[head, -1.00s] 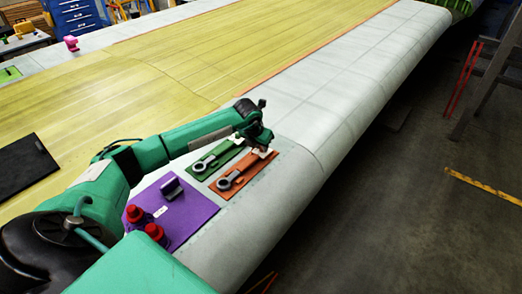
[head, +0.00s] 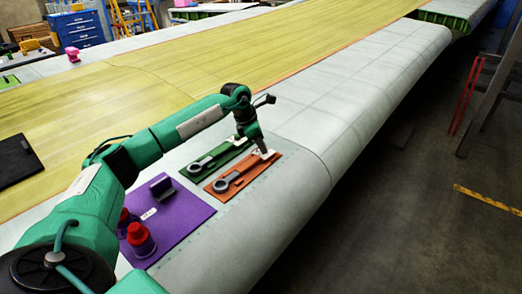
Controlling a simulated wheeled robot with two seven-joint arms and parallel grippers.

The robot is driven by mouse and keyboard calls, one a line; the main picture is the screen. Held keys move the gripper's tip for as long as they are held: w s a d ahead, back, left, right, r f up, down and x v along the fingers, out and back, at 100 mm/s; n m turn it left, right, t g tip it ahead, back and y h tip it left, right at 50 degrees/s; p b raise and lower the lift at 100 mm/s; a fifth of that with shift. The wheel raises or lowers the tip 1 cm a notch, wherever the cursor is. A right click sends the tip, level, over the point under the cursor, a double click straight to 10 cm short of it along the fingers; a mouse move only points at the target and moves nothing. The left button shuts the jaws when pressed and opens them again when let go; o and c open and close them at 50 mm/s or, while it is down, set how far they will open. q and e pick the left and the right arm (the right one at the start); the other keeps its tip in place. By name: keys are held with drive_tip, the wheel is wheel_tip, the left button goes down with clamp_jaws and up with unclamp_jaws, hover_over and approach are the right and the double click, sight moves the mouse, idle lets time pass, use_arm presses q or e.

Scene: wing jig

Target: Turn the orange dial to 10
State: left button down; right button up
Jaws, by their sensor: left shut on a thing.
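An orange plate (head: 219,191) lies on the grey wing surface and bears a grey wrench-like tool (head: 228,184) with a ring at its near end. A small orange part sits by the tool's shaft; I cannot read any number or scale on it. My left gripper (head: 263,153) points down at the far right end of the orange plate, shut on the far end of the grey tool, where a small white patch shows. Its fingertips partly hide that end. My right gripper is not in view.
A green plate (head: 188,173) with a similar grey tool lies just left of the orange one. A purple mat (head: 183,217) with red-capped bottles (head: 140,238) and a dark block (head: 162,188) lies nearer. The wing's rounded edge drops to the floor at the right.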

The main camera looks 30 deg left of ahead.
use_arm(q)
drive_tip(key=shift+m, duration=0.5)
drive_tip(key=c, duration=1.3)
unclamp_jaws()
drive_tip(key=shift+b, duration=0.3)
drive_tip(key=b+v, duration=0.3)
drive_tip(key=v, duration=1)
drive_tip(key=shift+a+r+b, duration=0.35)
drive_tip(key=shift+w+f, duration=0.1)
